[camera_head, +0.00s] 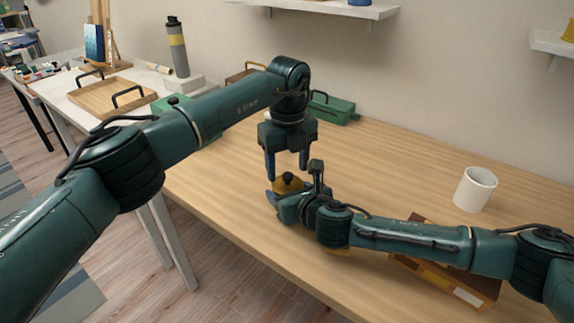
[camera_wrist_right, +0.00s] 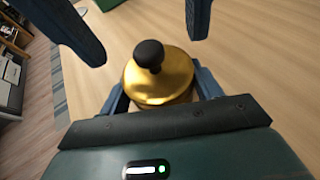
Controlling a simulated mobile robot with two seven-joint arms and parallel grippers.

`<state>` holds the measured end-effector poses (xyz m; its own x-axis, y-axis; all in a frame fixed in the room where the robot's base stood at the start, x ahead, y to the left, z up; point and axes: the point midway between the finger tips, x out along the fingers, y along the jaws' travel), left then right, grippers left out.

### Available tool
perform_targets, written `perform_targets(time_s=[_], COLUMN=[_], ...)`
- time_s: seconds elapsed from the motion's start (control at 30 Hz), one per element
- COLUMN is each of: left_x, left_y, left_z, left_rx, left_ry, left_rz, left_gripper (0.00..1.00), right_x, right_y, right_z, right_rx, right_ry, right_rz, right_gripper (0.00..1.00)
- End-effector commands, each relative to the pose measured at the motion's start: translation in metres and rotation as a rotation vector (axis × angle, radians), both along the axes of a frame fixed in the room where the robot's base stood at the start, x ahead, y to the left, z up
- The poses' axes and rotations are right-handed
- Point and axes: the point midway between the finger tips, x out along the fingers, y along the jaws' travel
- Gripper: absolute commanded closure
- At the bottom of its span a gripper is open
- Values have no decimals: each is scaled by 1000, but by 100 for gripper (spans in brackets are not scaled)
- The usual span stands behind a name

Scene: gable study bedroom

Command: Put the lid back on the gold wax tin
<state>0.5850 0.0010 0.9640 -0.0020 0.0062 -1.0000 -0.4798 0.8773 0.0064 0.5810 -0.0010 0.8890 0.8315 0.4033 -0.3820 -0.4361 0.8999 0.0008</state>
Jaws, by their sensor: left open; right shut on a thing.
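The gold wax tin (camera_head: 286,186) shows near the table's middle as a rounded gold shape with a black knob on top. In the right wrist view the gold piece (camera_wrist_right: 165,85) and its black lid knob (camera_wrist_right: 149,54) look upright; I cannot tell how the lid sits on the tin's body. My right gripper (camera_wrist_right: 161,92) is shut on the gold tin from its sides, its fingers low beside it. My left gripper (camera_head: 287,173) points down, open, its fingers above and either side of the knob, apart from it. The tin's lower part is hidden.
A white mug (camera_head: 475,189) stands to the right. A green box (camera_head: 332,109) stands by the wall.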

Motion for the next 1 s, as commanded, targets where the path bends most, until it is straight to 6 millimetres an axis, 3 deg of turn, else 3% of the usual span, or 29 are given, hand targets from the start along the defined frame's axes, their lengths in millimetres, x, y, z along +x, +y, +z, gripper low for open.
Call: perform_targets(time_s=[0.53,1.0], left_x=[0,0], left_y=[-1,0], left_z=[1,-3], left_rx=[-1,0], left_ry=[0,1], left_rz=[-1,-1], left_gripper=[85,85], right_x=[0,0], right_y=[0,0], right_z=[0,1], right_rx=[0,0], right_ry=[-1,-1], right_rz=[0,0], right_gripper=[77,77])
